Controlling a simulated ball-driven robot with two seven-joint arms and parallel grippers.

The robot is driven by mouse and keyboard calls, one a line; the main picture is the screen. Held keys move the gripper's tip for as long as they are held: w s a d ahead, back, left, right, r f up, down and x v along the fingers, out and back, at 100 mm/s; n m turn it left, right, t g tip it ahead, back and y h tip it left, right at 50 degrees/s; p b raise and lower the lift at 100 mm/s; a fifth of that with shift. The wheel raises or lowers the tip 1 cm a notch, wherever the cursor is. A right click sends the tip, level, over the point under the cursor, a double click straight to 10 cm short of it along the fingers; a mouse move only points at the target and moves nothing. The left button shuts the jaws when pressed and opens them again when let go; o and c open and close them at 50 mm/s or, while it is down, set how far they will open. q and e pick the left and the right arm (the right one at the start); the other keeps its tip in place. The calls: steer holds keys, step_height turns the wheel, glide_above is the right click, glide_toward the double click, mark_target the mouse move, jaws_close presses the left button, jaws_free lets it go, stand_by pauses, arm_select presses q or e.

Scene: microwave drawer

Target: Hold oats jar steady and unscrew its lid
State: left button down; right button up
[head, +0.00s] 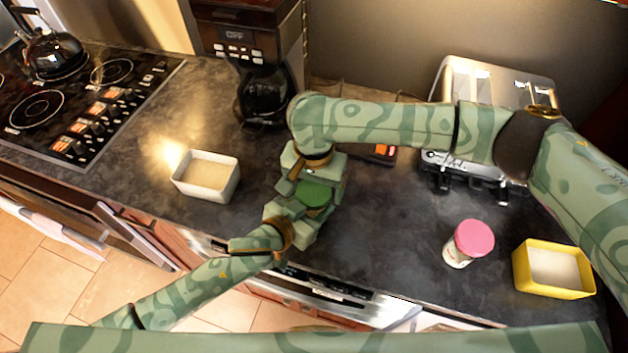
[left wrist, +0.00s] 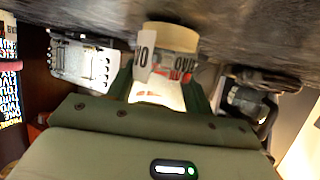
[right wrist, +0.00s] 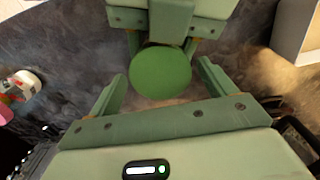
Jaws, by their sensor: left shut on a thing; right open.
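The oats jar shows in the left wrist view (left wrist: 160,92), pale with a printed label, between the fingers of my left gripper (head: 299,216), which is shut on it. In the head view mostly its round green lid (head: 316,194) shows; the arms hide the body. The lid also shows in the right wrist view (right wrist: 160,72) and is on the jar. My right gripper (head: 318,180) is open over the lid. Its fingers (right wrist: 161,82) stand on either side of the lid, with a visible gap at each side.
A white square container (head: 206,176) stands to the left. A pink-lidded jar (head: 468,243) and a yellow container (head: 553,268) stand to the right. A coffee maker (head: 262,80) and a toaster (head: 490,80) are behind. The stove (head: 85,105) is far left. The counter's front edge is close.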

steer(key=shift+c, duration=0.3)
steer(key=c, duration=1)
steer(key=n, duration=0.6)
steer(key=shift+n, duration=0.4)
steer(key=o, duration=1)
steer(key=shift+o, duration=0.4)
steer(key=shift+a, duration=0.1)
